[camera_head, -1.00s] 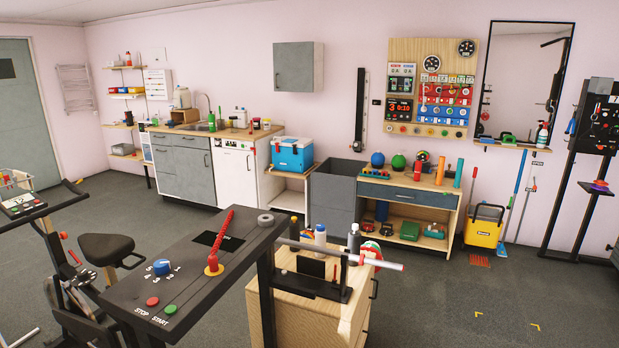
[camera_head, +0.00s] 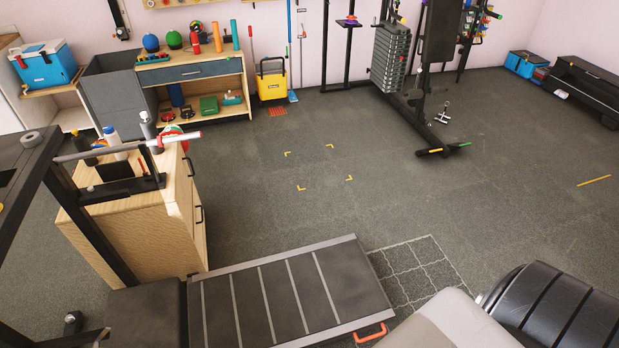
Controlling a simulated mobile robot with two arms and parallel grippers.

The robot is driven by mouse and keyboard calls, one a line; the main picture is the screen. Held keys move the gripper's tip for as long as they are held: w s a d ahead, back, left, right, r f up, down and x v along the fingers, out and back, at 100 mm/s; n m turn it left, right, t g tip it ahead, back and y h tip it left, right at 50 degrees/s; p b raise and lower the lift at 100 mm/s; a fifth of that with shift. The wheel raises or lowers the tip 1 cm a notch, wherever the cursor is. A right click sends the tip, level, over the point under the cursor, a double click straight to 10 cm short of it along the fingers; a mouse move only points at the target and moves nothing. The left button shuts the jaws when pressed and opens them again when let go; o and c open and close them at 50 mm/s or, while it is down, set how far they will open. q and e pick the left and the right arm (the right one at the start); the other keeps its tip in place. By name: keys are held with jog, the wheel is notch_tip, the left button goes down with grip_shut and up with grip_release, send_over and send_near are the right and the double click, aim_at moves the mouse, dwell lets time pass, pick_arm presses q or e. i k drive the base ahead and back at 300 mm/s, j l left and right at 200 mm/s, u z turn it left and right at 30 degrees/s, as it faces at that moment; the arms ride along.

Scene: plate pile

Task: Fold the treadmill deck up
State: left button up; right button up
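The treadmill deck (camera_head: 272,304) lies low and roughly flat along the bottom of the head view, a dark belt with pale cross stripes and grey side rails. An orange handle (camera_head: 371,338) sticks out at its near right end. The treadmill's dark upright (camera_head: 94,231) rises at the left, with a light handrail (camera_head: 130,146) and part of the console (camera_head: 14,163). The deck's near left part is cut off by the picture edge.
A wooden cabinet (camera_head: 150,238) stands close behind the deck, by the upright. A weight machine (camera_head: 408,105) stands at the back right. Yellow corner marks (camera_head: 301,189) lie on open floor behind the deck. A pale grid (camera_head: 412,270) is on the floor beside the deck's right end.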

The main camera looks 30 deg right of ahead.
aim_at(319, 294)
jog(key=k+l+z, duration=0.1)
jog(key=k+z, duration=0.2)
jog(key=k, duration=0.15)
jog(key=k+l+z, duration=0.3)
jog(key=k, duration=0.15)
